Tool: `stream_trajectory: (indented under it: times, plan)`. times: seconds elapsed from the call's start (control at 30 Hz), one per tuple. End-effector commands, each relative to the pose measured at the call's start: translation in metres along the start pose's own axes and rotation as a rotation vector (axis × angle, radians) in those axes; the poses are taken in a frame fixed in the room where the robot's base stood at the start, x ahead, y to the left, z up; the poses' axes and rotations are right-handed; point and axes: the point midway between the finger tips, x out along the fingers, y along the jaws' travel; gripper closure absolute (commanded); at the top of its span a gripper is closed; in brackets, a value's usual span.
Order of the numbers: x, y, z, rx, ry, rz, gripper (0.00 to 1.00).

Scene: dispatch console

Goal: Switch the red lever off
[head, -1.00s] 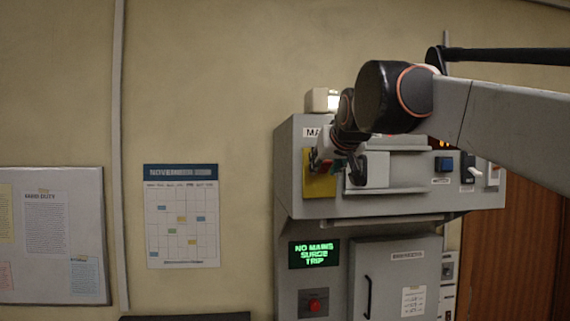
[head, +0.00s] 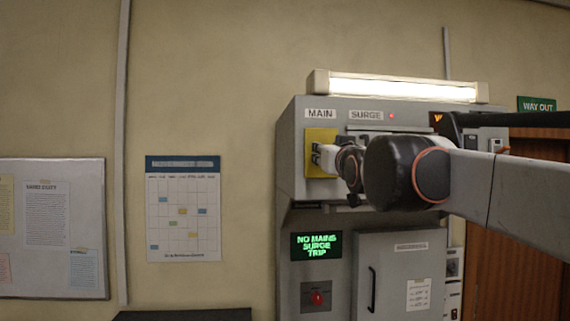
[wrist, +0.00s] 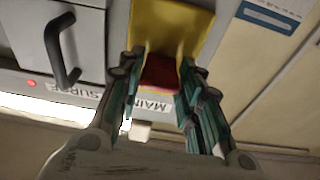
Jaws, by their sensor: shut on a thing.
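The red lever (wrist: 160,74) shows in the wrist view, on a yellow plate (wrist: 172,18) beside the label MAIN. My gripper (wrist: 160,66) has its fingers on both sides of the red lever and is shut on it. In the head view the yellow plate (head: 319,138) is at the console's upper left. My gripper (head: 322,158) is in front of this plate there, and the red of the lever is hidden. I cannot tell the lever's exact tilt.
A grey handle (wrist: 58,50) stands out beside the plate in the wrist view. In the head view a green display (head: 316,246) reads NO MAINS SURGE TRIP, above a red knob (head: 317,298). A red light (head: 391,116) glows near SURGE.

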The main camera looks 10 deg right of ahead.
Motion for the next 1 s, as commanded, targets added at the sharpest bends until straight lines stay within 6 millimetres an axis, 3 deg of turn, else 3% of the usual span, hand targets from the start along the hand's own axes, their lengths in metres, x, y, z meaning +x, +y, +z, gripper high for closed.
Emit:
stream_trajectory:
  times: [0.03,0.5,1.0]
  plan:
    - [-0.001,0.000,0.011,0.000,0.041,0.000,0.91]
    - [0.002,0.000,0.028,0.000,0.399,0.000,0.91]
    - [0.004,0.000,0.031,0.000,0.518,0.000,0.91]
